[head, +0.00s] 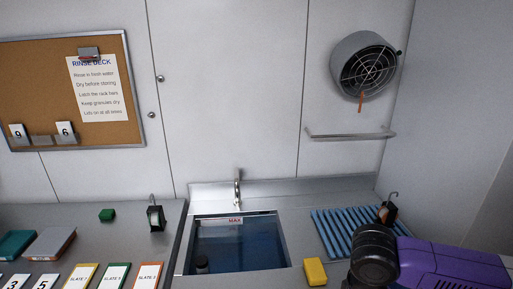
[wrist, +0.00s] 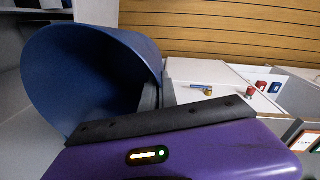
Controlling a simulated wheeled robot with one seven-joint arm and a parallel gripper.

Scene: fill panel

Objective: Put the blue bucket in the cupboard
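The blue bucket (wrist: 85,75) fills the left of the wrist view, tilted with its open mouth facing the camera. My gripper (wrist: 158,95) shows there with its dark fingers on either side of the bucket's right rim, shut on the wall. The bucket and the gripper fingers are out of the head view, where only my purple arm shows at the lower right. I cannot clearly identify the cupboard. A grey structure with an edge (wrist: 35,10) stands behind the bucket in the wrist view, partly hidden by it.
In the head view, a water-filled sink (head: 238,245) is set in the counter, with a blue slatted rack (head: 345,228) and a yellow block (head: 315,271) to its right. A rail (head: 350,135) and round fan (head: 365,65) are on the wall. A white surface (wrist: 225,80) bears small items.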

